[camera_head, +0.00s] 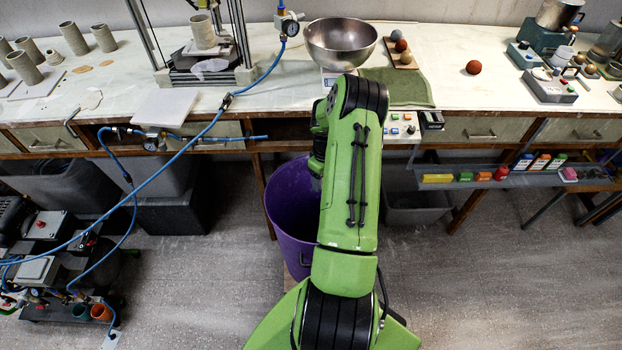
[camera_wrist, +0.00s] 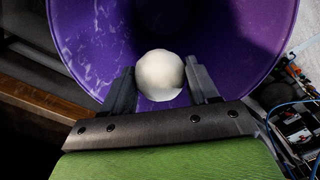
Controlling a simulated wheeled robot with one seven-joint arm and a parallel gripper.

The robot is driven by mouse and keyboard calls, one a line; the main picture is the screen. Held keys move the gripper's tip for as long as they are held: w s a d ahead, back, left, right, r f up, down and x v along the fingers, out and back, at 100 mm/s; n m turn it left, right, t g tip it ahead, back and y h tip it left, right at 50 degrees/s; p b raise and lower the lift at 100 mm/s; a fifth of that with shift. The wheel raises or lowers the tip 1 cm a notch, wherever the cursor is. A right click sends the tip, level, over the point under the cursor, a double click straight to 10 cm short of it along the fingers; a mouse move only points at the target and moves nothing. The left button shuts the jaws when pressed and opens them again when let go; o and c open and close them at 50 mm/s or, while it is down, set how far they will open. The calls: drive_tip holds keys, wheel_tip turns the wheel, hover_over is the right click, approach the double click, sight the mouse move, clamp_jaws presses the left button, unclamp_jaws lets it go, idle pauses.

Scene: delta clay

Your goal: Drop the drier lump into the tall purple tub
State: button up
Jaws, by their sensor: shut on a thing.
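The tall purple tub (camera_head: 287,200) stands on the floor in front of the bench, partly hidden behind my green arm in the head view. In the wrist view, the tub (camera_wrist: 230,40) opens wide below my gripper, its inside wall filling most of the picture. My gripper (camera_wrist: 162,82) is shut on a pale, off-white round lump (camera_wrist: 160,73), held between its two dark fingers over the tub's opening. The gripper and the lump are hidden by my arm in the head view.
On the bench (camera_head: 130,75) are a steel bowl (camera_head: 341,40), a board with several balls (camera_head: 402,58) and a red-brown ball (camera_head: 473,67). A shelf with small coloured blocks (camera_head: 500,172) hangs at the right. Blue hoses (camera_head: 180,150) cross the left.

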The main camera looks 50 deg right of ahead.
wheel_tip(320, 180, down, 6)
drive_tip(key=b, duration=0.3)
drive_tip(key=shift+r, duration=0.25)
drive_tip(key=o, duration=1.2)
drive_tip(key=shift+r, duration=0.1)
wheel_tip(320, 180, up, 16)
drive_tip(key=p, duration=0.3)
